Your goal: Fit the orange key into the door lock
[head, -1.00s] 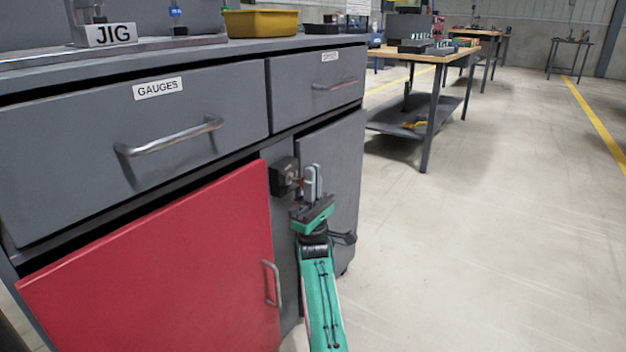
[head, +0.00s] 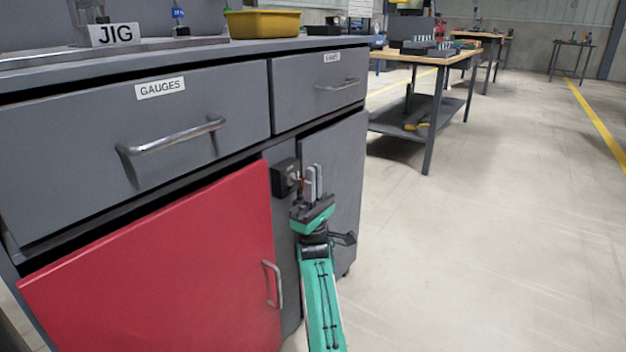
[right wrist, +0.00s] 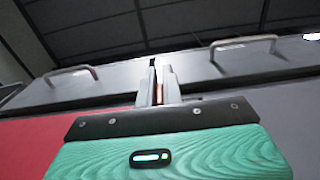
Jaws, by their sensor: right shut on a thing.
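The door lock (head: 284,178) is a dark block with a metal face on the grey cabinet post, right of the red door (head: 160,275). My right gripper (head: 312,182) is at the lock's right side, its fingers close together. It is shut on the orange key (right wrist: 159,94), of which only a thin sliver shows between the fingers in the right wrist view. In the head view the fingers hide nearly all of the key, and I cannot tell whether its tip is in the lock. My left gripper is not in view.
Above the lock are the GAUGES drawer (head: 60,165) and a smaller drawer (head: 300,92), both with protruding bar handles. A yellow bin (head: 262,24) stands on the cabinet top. A wooden-topped workbench (head: 405,57) is behind to the right. The floor at right is clear.

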